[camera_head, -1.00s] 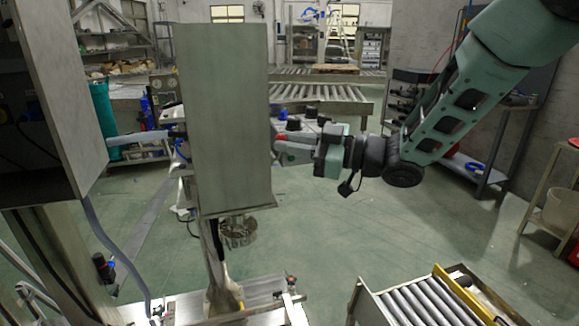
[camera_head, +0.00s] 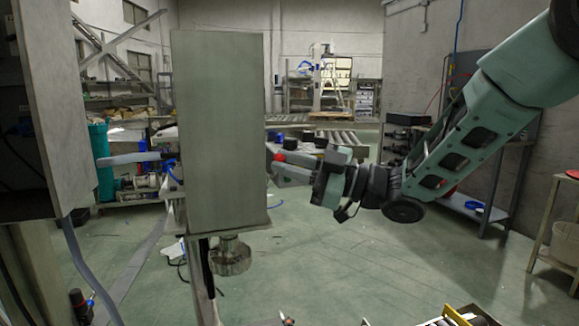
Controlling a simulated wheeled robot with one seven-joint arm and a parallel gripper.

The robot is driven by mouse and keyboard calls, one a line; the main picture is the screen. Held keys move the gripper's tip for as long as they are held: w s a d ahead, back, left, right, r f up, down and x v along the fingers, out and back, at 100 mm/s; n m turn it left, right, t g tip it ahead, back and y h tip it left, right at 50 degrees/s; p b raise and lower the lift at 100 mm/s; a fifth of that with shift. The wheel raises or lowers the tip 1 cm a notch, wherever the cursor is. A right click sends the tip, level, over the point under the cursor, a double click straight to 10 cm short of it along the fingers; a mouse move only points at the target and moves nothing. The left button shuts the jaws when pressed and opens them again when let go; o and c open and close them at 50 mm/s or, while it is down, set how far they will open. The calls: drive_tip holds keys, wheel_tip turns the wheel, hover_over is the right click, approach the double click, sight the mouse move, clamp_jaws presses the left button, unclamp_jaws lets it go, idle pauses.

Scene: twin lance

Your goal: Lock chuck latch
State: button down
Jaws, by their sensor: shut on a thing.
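A tall grey machine head (camera_head: 220,130) stands in the middle of the head view. A round metal chuck (camera_head: 232,257) hangs under its lower end. My gripper (camera_head: 277,165) comes in from the right, with its fingertips at the right edge of the machine head. It is shut on a small red part (camera_head: 279,157) that shows at the fingertips. The rest of that part is hidden by the fingers and the head, so I cannot tell its full shape or whether it is the latch.
A grey cabinet (camera_head: 40,110) stands close at the left. A shelf (camera_head: 470,200) and a side table (camera_head: 560,235) are at the right. The green floor (camera_head: 360,275) between is clear.

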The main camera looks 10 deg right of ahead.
drive_tip(key=c, duration=1.6)
unclamp_jaws()
drive_tip(key=shift+d, duration=0.15)
drive_tip(key=b+v, duration=0.2)
drive_tip(key=v, duration=1.5)
drive_tip(key=shift+s+d, duration=0.1)
